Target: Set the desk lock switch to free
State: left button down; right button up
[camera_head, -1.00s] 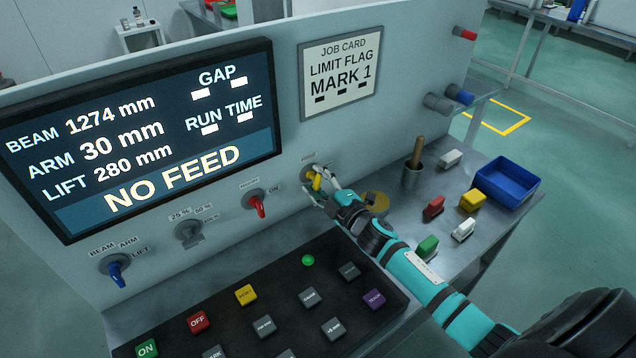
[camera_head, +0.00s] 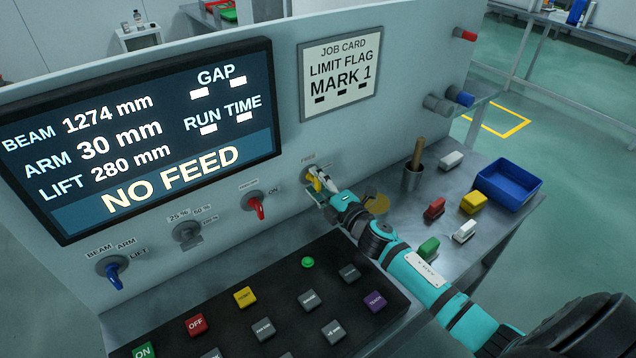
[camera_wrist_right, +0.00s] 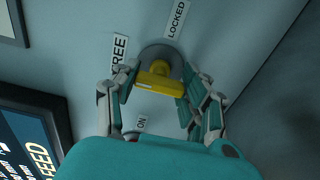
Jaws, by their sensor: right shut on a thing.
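The desk lock switch is a yellow lever (camera_head: 317,182) on a round grey base on the upright panel, right of the red-handled switch. It also shows in the right wrist view (camera_wrist_right: 160,83), with FREE and LOCKED labels beside its base. My right gripper (camera_head: 320,184) is at this switch, shut on its yellow lever, with fingers on both sides of it (camera_wrist_right: 158,92). The fingers partly cover the lever in the head view. I cannot tell exactly which label the lever points to. My left gripper is not in view.
A red switch (camera_head: 257,205), a grey switch (camera_head: 188,233) and a blue switch (camera_head: 114,272) sit left on the panel. A black button console (camera_head: 285,300) lies below. A blue bin (camera_head: 508,185), a cup (camera_head: 412,177) and several small coloured blocks stand on the right bench.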

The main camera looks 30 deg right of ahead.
jog(key=shift+f, duration=0.1)
jog(key=o, duration=1.2)
jog(key=shift+s, duration=0.1)
jog(key=s, duration=0.4)
jog(key=s+d, duration=0.1)
jog(key=s, duration=0.6)
jog(key=shift+s+d, duration=0.3)
jog(key=shift+s, duration=0.1)
